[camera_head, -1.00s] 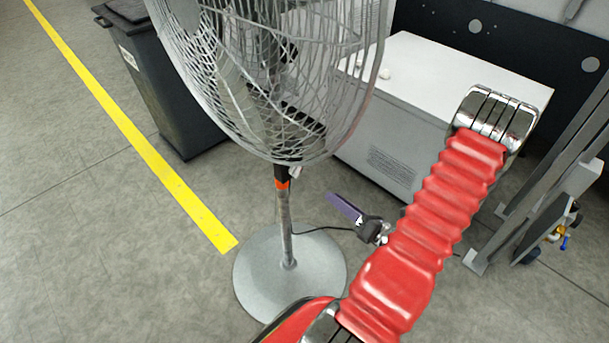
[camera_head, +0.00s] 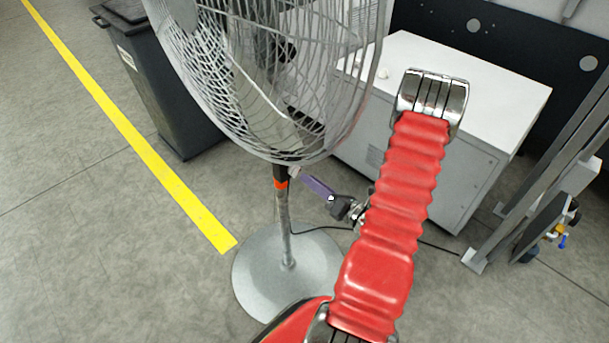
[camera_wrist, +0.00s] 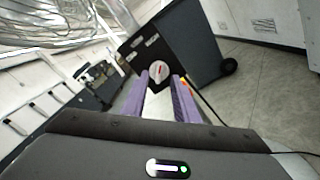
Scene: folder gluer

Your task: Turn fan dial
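The fan dial (camera_wrist: 160,70) is a round, pale knob with a red mark, in the wrist view just beyond my fingertips and lined up with the gap between them. In the head view it is a small pale spot (camera_head: 294,171) under the fan cage, at the top of the pole. My gripper (camera_wrist: 160,80) has purple fingers, spread apart with nothing seen held between them. In the head view my gripper (camera_head: 303,180) is close to the dial, from the right. I cannot tell whether it touches. The fan (camera_head: 270,80) stands upright on a round grey base (camera_head: 265,285).
A dark wheeled bin (camera_head: 160,90) stands behind the fan at left, beside a yellow floor line (camera_head: 150,155). A white-topped cabinet (camera_head: 480,85) stands behind my arm. Metal posts (camera_head: 560,165) are at right. A cable (camera_head: 325,228) runs from the fan pole across the floor.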

